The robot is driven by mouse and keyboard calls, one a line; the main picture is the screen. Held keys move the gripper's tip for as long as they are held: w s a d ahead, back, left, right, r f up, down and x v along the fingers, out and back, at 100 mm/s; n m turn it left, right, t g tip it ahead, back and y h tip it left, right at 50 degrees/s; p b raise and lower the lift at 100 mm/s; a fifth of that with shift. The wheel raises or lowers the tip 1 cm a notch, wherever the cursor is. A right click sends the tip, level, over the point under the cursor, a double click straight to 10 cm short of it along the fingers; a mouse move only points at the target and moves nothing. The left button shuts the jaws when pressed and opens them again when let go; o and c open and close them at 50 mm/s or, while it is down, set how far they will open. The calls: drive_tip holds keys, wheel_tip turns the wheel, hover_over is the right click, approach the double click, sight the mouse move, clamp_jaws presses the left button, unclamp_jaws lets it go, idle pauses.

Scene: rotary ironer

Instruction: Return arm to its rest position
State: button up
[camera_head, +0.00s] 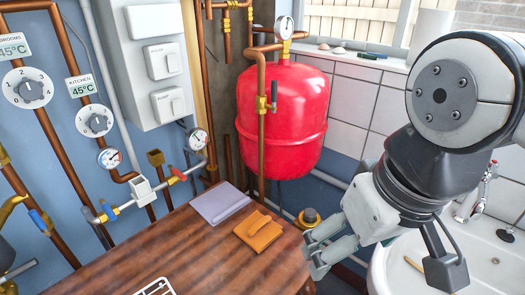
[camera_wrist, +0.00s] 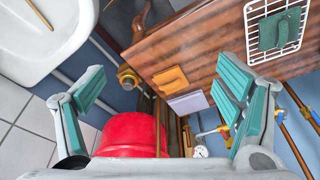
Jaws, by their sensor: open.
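My gripper (camera_head: 314,250) hangs at the right of the table in the head view, near the front of the sink. Its fingers are spread apart, and nothing is between them. In the wrist view my gripper (camera_wrist: 160,90) shows both teal-padded fingers wide apart. A folded orange cloth (camera_head: 259,232) and a folded lilac cloth (camera_head: 218,203) lie on the wooden table (camera_head: 150,245), to the left of my gripper and apart from it. My arm reaches in from the right edge of the head view.
A white sink (camera_head: 390,265) stands below my arm at the right. A red tank (camera_head: 283,120) stands behind the table. Pipes, gauges and dials (camera_head: 27,88) line the left wall. A white wire rack (camera_wrist: 249,45) bears a green cloth (camera_wrist: 280,28).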

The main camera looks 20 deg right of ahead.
wheel_tip(320, 180, up, 7)
drive_tip(key=t+p, duration=0.1)
drive_tip(key=p, duration=0.4)
drive_tip(key=shift+p, duration=0.35)
idle(0.5)
